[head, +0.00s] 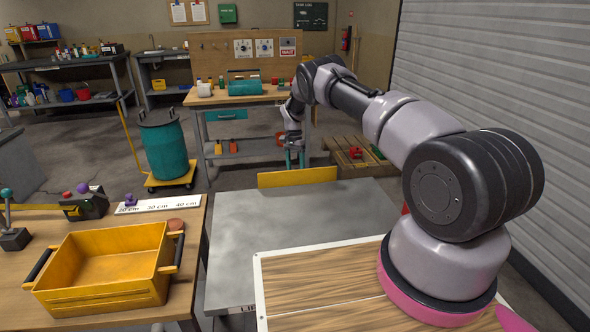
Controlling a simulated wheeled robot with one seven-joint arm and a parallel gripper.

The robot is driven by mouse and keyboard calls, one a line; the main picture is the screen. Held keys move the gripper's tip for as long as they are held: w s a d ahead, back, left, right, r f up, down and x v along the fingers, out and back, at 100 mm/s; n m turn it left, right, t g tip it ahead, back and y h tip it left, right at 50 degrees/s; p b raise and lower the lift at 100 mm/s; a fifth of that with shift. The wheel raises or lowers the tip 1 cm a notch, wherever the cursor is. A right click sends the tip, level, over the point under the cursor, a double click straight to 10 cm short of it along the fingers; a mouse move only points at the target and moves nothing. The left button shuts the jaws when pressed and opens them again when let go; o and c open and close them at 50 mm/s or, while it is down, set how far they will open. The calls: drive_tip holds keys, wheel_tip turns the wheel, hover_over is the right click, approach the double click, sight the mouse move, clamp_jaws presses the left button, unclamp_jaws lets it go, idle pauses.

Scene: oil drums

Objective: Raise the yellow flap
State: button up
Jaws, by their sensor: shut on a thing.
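The yellow flap (297,178) is a long narrow panel along the far edge of the grey metal table (290,235). Its broad face shows, slightly tilted in the picture. My gripper (294,160) has teal fingers and points down at the flap's top edge, near its middle. It is shut on the flap; the fingertips are small and partly hidden by the panel. My arm reaches from the right over the metal table.
A wooden table (195,225) on the left holds a yellow crate (105,270). A teal drum (165,150) stands on a yellow dolly. A workbench (240,97) and a pallet (345,150) lie beyond the flap. The metal tabletop is clear.

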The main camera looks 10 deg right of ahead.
idle(0.4)
drive_tip(key=v, duration=1)
drive_tip(key=shift+r, duration=0.35)
